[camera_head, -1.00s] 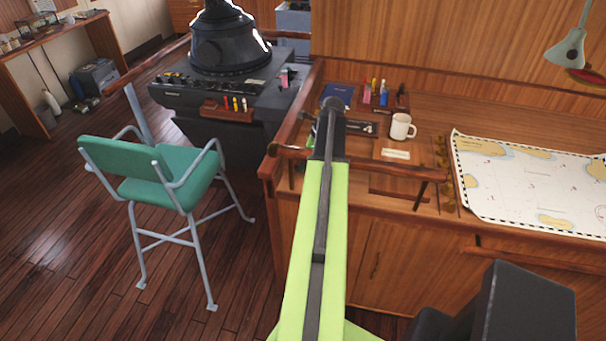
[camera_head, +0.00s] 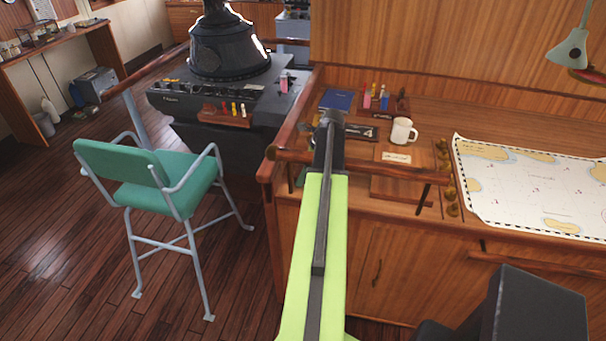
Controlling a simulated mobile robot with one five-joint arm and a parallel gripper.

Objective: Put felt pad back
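I cannot pick out a felt pad for certain in the head view. My gripper (camera_head: 331,118) is at the far end of my green arm, over the left part of the wooden chart desk (camera_head: 480,120). Its fingers are too small and dark to tell whether they are open or shut, or hold anything. A small rack (camera_head: 385,112) with pink, yellow and blue pieces stands further back. My arm hides part of the desk's left end.
A white mug (camera_head: 402,131), a card (camera_head: 397,157), a blue book (camera_head: 338,100) and a chart (camera_head: 530,185) are on the desk. A wooden rail (camera_head: 390,170) runs along its front. A green chair (camera_head: 165,180) and a black console (camera_head: 215,105) stand left.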

